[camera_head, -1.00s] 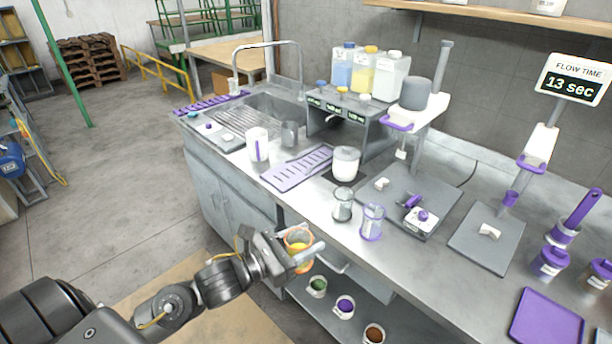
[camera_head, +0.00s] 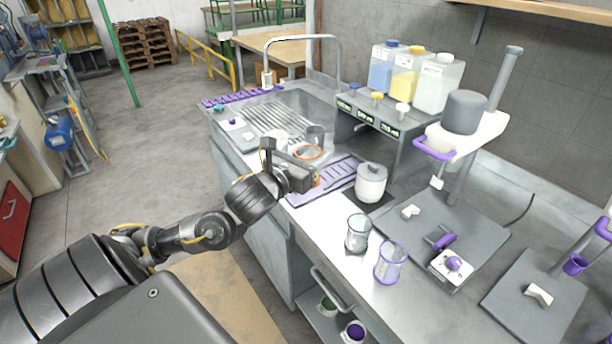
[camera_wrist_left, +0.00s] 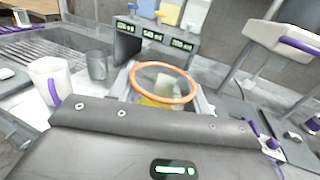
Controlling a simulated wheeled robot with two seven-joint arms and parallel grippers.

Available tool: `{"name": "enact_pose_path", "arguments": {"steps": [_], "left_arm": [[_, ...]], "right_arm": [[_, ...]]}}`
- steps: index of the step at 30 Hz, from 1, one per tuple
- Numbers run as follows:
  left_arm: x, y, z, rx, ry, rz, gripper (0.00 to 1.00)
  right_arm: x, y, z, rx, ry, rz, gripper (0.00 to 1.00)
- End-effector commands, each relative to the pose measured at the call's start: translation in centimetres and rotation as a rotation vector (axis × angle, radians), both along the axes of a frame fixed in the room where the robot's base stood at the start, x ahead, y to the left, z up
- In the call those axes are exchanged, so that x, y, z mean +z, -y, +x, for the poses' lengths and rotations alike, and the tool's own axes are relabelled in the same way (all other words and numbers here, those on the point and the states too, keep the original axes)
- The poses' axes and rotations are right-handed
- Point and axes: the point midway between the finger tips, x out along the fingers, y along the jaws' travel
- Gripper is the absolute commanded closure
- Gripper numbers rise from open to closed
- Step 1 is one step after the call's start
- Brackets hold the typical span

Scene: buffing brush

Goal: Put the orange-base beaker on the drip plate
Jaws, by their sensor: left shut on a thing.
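The beaker (camera_head: 309,153) with an orange rim is in my left gripper (camera_head: 300,165), which is shut on it. In the left wrist view, the beaker (camera_wrist_left: 158,98) shows its orange rim and yellow contents, with its lower part hidden behind the gripper. It looks upright. A purple slotted plate (camera_head: 339,172) lies on the counter under and beside the gripper, partly covered by it. I cannot tell the exact gap between beaker and plate. My right gripper is not in view.
A white lidded pot (camera_head: 371,185) stands right of the slotted plate. The sink (camera_head: 280,118) lies behind.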

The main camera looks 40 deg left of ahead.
Motion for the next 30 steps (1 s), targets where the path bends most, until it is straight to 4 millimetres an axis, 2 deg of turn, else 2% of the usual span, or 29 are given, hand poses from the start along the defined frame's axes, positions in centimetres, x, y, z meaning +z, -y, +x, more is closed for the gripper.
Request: {"name": "enact_pose_path", "arguments": {"steps": [1, 4, 8, 12, 18, 26, 30], "left_arm": [[0.0, -1.1, 0.6, 0.005, -0.006, 0.012, 0.88], [-1.1, -3.0, 2.3, 0.007, -0.006, 0.010, 0.88], [-2.6, -5.5, 4.7, 0.006, -0.003, 0.005, 0.88], [-5.6, -7.1, 6.4, 0.002, -0.004, 0.000, 0.88], [-8.0, -8.6, 7.9, 0.000, 0.000, -0.001, 0.88], [-8.8, -8.9, 8.3, -0.003, 0.000, 0.000, 0.88], [-10.5, -9.1, 8.5, -0.003, -0.004, -0.002, 0.88]], "right_arm": [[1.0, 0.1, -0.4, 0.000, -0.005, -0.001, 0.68], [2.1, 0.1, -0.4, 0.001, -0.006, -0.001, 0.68], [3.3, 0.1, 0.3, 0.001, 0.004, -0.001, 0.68], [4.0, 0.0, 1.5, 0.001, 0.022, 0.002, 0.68], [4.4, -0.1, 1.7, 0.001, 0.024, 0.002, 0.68], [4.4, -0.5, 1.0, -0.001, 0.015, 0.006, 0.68], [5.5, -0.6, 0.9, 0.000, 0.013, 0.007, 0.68]]}}
